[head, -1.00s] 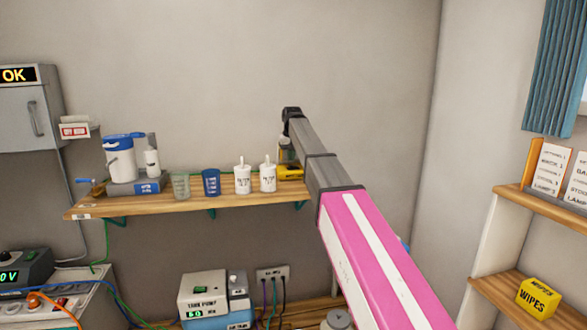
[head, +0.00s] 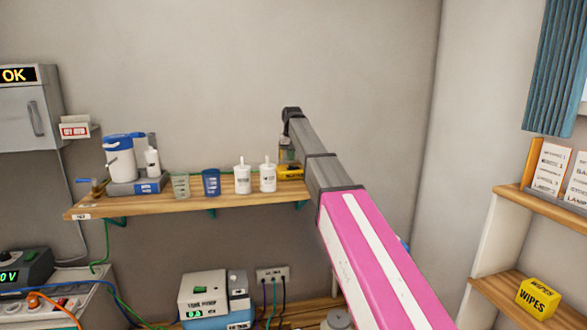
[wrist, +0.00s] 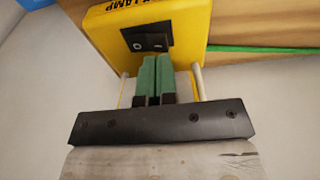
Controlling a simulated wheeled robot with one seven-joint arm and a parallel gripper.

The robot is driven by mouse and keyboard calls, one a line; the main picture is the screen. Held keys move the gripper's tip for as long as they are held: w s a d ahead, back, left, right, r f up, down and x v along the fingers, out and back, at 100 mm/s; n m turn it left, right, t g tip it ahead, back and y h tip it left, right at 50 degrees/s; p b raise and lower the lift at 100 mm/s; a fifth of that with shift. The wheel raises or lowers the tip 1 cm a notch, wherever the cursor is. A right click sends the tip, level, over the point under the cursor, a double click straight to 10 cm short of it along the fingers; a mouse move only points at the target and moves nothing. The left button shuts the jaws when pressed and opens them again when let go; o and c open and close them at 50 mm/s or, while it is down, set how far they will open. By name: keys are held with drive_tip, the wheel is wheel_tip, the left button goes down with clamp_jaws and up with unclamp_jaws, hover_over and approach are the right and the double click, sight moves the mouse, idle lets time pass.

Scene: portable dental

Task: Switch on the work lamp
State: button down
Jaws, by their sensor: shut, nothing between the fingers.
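The yellow lamp box (wrist: 185,22) has "LAMP" lettering and a black rocker switch (wrist: 147,36) with pale marks on its face. In the head view the yellow box (head: 291,172) sits at the right end of the wall shelf, partly behind my arm. My gripper (wrist: 153,62) is shut, with its two green fingertips together and nothing between them. The tips are at the lower edge of the switch; I cannot tell whether they touch it. In the head view my gripper (head: 287,155) is just above the box, mostly hidden. No lamp light is visible.
The wooden shelf (head: 150,205) also holds two white bottles (head: 243,179), a blue cup (head: 211,183) and a clear cup (head: 181,186), left of the box. A tank pump unit (head: 203,293) stands below. Bare wall is behind and above the shelf.

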sight(291, 166)
drive_tip(key=shift+f, duration=1.1)
idle(1.2)
drive_tip(key=shift+r, duration=3.45)
drive_tip(key=shift+s, duration=0.1)
